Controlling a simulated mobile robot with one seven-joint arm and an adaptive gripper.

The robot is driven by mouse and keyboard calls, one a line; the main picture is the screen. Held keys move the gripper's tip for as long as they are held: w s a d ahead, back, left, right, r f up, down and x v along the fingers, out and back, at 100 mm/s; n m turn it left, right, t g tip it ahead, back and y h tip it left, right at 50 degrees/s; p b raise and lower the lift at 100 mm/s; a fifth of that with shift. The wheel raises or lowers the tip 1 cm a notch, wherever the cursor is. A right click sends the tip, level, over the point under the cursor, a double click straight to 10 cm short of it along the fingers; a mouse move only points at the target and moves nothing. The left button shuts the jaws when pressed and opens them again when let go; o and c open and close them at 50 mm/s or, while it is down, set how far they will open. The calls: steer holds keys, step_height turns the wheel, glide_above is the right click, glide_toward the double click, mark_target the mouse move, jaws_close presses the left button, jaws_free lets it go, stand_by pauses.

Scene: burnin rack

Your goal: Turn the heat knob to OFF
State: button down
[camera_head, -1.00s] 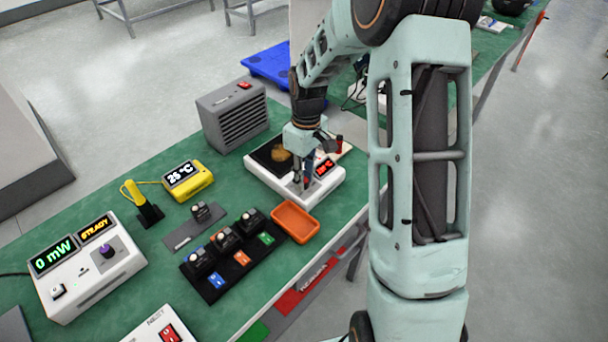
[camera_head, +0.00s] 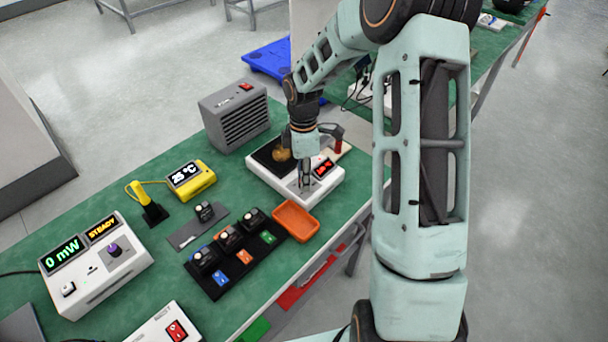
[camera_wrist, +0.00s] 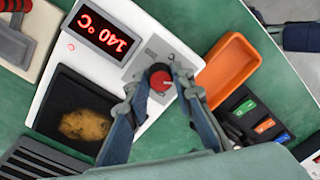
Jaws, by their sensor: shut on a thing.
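The heat knob (camera_wrist: 160,80) is a small round red knob with a dark rim and a light pointer mark, on the grey panel of a white hot plate (camera_head: 326,188). In the wrist view the white hot plate (camera_wrist: 60,62) has a red display (camera_wrist: 100,32) reading 140 °C. My gripper (camera_wrist: 160,82) is shut on the heat knob, one finger on each side of it. In the head view my gripper (camera_head: 305,188) points down at the front of the hot plate and hides the knob. The markings round the knob are too small to read.
An orange tray (camera_head: 296,221) sits close to the hot plate's front edge. A dark rack (camera_head: 213,287) with several black devices is left of it. A grey heater-like box (camera_head: 235,118) stands behind. A brown patch (camera_wrist: 85,125) lies on the dark heating surface.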

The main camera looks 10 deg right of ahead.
steer(key=shift+w+n, duration=0.1)
steer(key=shift+n, duration=0.3)
steer(key=shift+r, duration=0.1)
steer(key=c, duration=1.7)
jaws_free()
steer(key=shift+o, duration=0.2)
step_height(320, 180, up, 12)
steer(key=shift+w, duration=0.2)
